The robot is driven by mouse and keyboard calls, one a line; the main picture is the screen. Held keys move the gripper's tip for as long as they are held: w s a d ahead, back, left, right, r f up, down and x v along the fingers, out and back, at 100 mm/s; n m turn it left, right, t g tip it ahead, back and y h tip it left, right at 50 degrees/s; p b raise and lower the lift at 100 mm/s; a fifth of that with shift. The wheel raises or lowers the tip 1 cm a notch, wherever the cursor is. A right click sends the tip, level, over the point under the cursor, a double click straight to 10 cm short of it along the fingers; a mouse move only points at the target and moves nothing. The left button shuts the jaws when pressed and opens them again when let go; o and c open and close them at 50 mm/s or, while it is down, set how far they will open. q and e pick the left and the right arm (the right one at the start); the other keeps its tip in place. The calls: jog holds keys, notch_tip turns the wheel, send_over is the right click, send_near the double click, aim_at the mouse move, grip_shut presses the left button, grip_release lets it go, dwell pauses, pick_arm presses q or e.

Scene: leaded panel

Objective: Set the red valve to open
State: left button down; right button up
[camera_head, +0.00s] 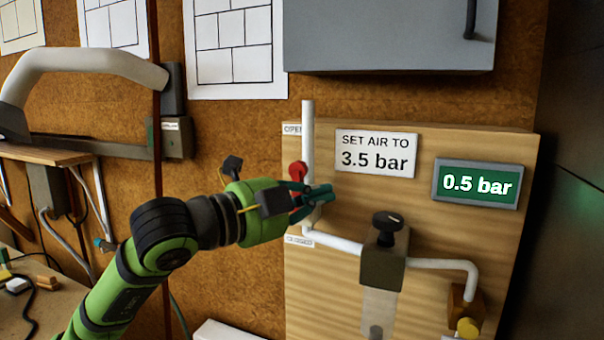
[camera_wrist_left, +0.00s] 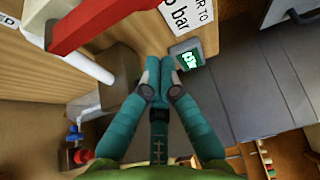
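The red valve (camera_head: 298,171) sits on a white vertical pipe on the wooden panel (camera_head: 470,295), partly hidden behind my left gripper. In the left wrist view its red lever (camera_wrist_left: 100,20) runs across the upper left. An "OPEN" label (camera_head: 292,129) is above the valve, and a small, hard-to-read label (camera_head: 299,241) is below it. My left gripper (camera_head: 320,196) is in front of the panel beside the valve. In the wrist view its teal fingers (camera_wrist_left: 153,72) are together, with nothing visible between them and the lever outside them. My right gripper is not in view.
A black-knobbed regulator (camera_head: 388,230) is below right of the gripper. A "SET AIR TO 3.5 bar" sign (camera_head: 375,153) and a display (camera_head: 477,185) reading 0.5 bar are on the panel. A grey cabinet (camera_head: 390,40) hangs above. A bench (camera_head: 65,300) is at lower left.

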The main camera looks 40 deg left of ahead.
aim_at(298, 194)
pick_arm(q)
jog(key=a, duration=0.1)
jog(key=w+a, duration=0.1)
jog(key=a, duration=0.1)
jog(key=shift+a+p, duration=0.3)
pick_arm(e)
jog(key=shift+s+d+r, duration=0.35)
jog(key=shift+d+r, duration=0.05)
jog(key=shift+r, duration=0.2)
pick_arm(q)
jog(key=shift+s+a+n+t+b, duration=0.1)
jog(key=shift+a+n+t+b, duration=0.2)
jog(key=shift+a+n+b, duration=0.35)
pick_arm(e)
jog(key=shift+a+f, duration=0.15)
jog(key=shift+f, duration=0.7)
pick_arm(q)
jog(key=shift+a, duration=0.1)
